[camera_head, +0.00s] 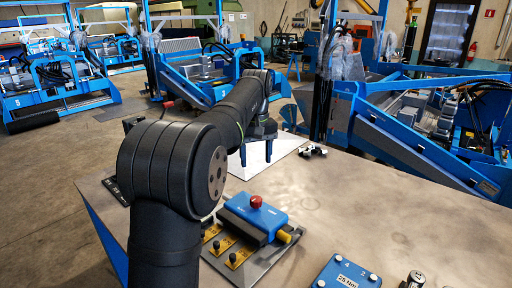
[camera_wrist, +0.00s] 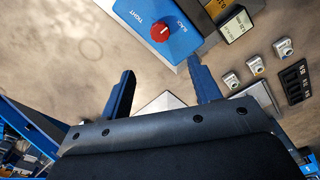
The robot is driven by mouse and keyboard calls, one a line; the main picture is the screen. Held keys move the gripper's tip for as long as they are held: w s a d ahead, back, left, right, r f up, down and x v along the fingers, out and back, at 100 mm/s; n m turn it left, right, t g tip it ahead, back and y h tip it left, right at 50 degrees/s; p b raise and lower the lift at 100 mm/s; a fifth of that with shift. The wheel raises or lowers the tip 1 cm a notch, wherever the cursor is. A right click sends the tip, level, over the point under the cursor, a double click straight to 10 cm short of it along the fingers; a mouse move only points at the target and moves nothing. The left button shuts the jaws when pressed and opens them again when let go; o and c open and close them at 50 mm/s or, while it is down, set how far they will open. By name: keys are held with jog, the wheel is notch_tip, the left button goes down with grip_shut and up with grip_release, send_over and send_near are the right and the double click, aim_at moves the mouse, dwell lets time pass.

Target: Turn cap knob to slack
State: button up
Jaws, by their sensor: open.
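The red cap knob (camera_head: 256,201) sits on top of a blue box (camera_head: 256,215) on the table. In the wrist view the knob (camera_wrist: 160,33) is on the blue face between the words TIGHT and SLACK; a small light mark shows on it, but I cannot tell surely which way it points. My gripper (camera_head: 256,154) is open and empty, pointing down over the table beyond the box. In the wrist view its two fingers (camera_wrist: 162,84) are spread apart, with the knob ahead of them, apart from both.
Brass-coloured blocks with black knobs (camera_head: 226,243) stand by the box. A blue plate marked 25 Nm (camera_head: 347,274) and a small metal part (camera_head: 416,278) lie at the front right. Metal clamps (camera_head: 312,150) lie behind. The table's right part (camera_head: 410,215) is mostly clear.

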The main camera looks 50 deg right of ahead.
aim_at(256, 199)
jog(key=shift+r, duration=1.55)
notch_tip(256, 199, down, 18)
jog(key=shift+r, duration=0.25)
